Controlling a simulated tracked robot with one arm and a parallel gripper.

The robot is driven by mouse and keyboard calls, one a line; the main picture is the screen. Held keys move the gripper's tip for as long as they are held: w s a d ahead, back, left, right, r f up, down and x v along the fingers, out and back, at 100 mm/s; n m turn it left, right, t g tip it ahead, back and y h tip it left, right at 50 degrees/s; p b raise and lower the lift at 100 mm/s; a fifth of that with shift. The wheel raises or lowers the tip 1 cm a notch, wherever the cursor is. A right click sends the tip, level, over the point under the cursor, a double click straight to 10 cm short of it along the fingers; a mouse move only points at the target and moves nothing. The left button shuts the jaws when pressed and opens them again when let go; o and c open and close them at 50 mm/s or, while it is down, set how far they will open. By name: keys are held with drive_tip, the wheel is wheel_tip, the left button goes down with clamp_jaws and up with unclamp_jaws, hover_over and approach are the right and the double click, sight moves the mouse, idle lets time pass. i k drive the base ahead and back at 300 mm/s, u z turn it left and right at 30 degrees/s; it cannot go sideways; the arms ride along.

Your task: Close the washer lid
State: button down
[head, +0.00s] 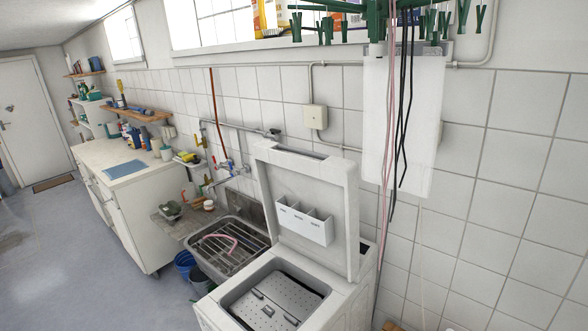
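The white top-loading washer (347,307) stands against the tiled wall at the bottom centre of the head view. Its lid (263,180) is raised, standing nearly upright at the back of the opening. A white detergent tray (305,222) with several compartments sits on the lid's inner side. Below it, the perforated grey metal drum (262,309) shows in the open top. My gripper is not in view, and nothing is seen touching the lid.
A sink with a rack (238,243) adjoins the washer on the left. A white counter (122,178) stands farther left beside open floor (65,240). Green clothespins (325,28), dark and pink cords (405,110) and a white box (420,130) hang right of the lid.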

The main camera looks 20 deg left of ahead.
sight(314, 205)
drive_tip(key=z, duration=0.15)
drive_tip(key=k, duration=0.25)
drive_tip(key=u, duration=0.75)
drive_tip(key=i, duration=2)
drive_tip(key=z, duration=0.2)
